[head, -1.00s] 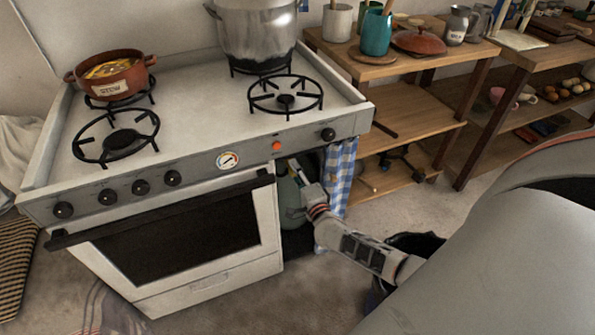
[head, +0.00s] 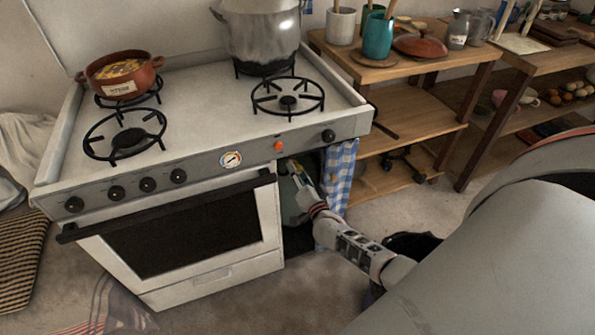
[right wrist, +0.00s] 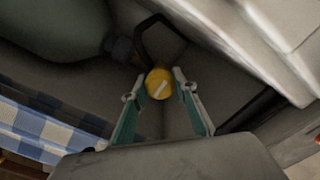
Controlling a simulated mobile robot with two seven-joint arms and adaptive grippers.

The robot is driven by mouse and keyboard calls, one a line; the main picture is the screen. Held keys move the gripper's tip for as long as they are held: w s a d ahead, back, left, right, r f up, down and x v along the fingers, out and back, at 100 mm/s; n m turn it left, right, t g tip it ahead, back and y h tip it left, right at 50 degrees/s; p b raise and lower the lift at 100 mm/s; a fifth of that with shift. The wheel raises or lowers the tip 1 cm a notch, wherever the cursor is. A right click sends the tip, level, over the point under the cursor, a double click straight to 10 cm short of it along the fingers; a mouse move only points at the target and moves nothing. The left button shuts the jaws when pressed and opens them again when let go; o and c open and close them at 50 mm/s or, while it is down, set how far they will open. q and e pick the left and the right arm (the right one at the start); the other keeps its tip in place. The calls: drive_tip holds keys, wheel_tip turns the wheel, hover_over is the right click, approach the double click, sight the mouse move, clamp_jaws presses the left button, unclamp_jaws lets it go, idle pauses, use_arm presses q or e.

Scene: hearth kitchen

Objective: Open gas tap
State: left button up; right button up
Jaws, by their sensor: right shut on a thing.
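The gas tap is a round yellow knob (right wrist: 159,84) with a pale bar mark across its face, in the middle of the right wrist view. My right gripper (right wrist: 161,79) has one finger on each side of the knob and is shut on it. In the head view my right gripper (head: 298,172) reaches into the open compartment at the right end of the stove, and the tap is hidden there. A grey-green gas cylinder (head: 291,204) stands in that compartment; it also shows in the right wrist view (right wrist: 55,25). My left gripper is not in view.
The white stove (head: 205,110) stands left of the compartment, with a red stew pot (head: 120,88) and a steel pot (head: 262,40) on it. A blue checked curtain (head: 340,175) hangs right of the opening. Wooden shelves (head: 405,75) stand further right.

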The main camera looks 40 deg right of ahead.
idle(0.5)
drive_tip(key=o, duration=1.1)
drive_tip(key=v, duration=1.2)
